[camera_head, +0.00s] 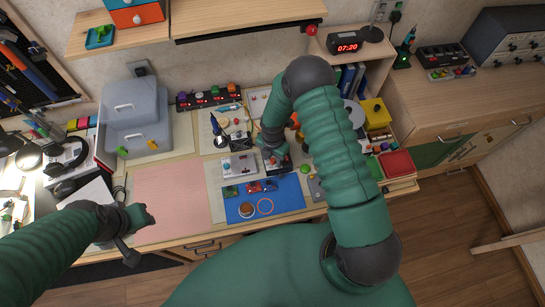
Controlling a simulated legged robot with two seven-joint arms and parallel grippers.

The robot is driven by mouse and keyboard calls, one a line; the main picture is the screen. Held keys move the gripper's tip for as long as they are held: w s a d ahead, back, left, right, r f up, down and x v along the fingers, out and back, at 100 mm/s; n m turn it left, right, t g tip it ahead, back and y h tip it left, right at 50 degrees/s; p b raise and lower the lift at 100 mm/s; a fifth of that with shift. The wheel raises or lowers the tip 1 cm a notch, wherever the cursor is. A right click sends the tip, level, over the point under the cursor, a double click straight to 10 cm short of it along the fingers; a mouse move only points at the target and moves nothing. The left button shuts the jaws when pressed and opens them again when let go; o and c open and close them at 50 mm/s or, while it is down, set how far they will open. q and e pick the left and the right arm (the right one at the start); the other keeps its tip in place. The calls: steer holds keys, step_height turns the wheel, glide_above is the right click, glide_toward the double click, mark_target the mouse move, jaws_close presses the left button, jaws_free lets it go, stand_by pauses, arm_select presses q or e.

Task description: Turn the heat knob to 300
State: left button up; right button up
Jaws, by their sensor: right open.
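My right arm reaches over the workbench, and its gripper (272,158) is low above a small dark device (286,167) with a reddish part. The gripper hides part of this device. I cannot make out a heat knob or any 300 mark; both are too small or covered. I cannot tell whether the gripper touches anything. My left gripper (141,216) hangs over the front left of the bench, near the pink mat (172,203), and holds nothing that I can see.
A blue mat (238,210) with small parts lies in front of the right gripper. A light grey box (238,166) is to its left, a yellow box (376,113) to its right. A grey case (135,118) stands back left. The pink mat is clear.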

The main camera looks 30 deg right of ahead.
steer(key=shift+w+d, duration=0.1)
steer(key=shift+c, duration=1)
jaws_close()
